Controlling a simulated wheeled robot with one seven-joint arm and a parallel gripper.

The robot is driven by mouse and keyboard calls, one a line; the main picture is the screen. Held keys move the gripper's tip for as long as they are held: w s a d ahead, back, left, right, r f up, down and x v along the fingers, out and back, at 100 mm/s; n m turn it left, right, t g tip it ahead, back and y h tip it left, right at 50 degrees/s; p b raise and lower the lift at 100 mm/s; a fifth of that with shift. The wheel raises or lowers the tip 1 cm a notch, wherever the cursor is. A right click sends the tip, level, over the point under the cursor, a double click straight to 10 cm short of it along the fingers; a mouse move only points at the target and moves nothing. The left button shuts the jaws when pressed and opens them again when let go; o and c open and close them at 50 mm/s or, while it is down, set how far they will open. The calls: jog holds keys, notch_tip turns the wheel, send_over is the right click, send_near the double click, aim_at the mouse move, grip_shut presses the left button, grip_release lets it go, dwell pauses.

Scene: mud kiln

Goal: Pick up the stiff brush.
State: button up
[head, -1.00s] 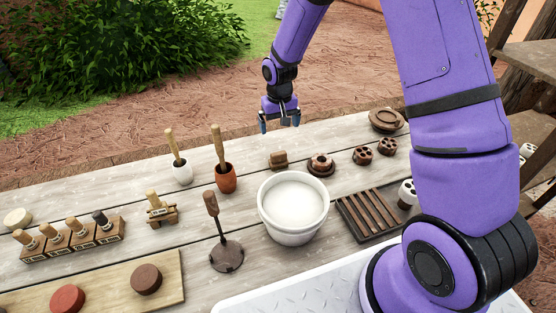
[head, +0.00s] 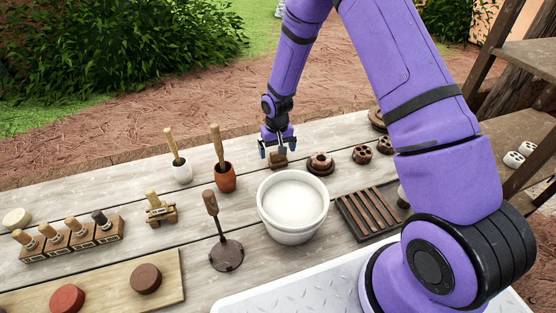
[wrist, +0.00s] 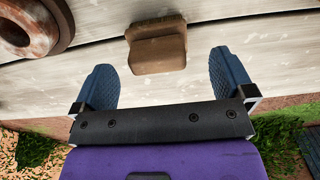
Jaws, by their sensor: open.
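The stiff brush (head: 279,161) is a small brown block with a bristled edge, lying on the plank table behind the white bowl. In the wrist view the brush (wrist: 157,50) lies ahead of the fingertips, roughly centred between them, its bristles on the side away from my gripper. My gripper (head: 278,149) is open and empty, pointing down over the brush in the head view. In the wrist view my gripper (wrist: 163,70) has its two blue fingers wide apart, with clear space on both sides of the brush. The gripper partly hides the brush in the head view.
A round brown piece on a disc (head: 320,163) sits close right of the brush. The white bowl (head: 292,204) stands in front. A brown cup (head: 226,177) with a wooden-handled tool stands to the left. Bare planks lie between cup and brush.

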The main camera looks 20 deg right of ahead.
aim_at(278, 156)
notch_tip(278, 156, down, 4)
jog(key=shift+s+d+r, duration=0.1)
jog(key=shift+s+r, duration=0.05)
jog(key=shift+c, duration=0.2)
jog(key=c, duration=1.1)
jog(key=shift+o, duration=0.2)
jog(key=shift+r, duration=0.1)
notch_tip(278, 156, up, 10)
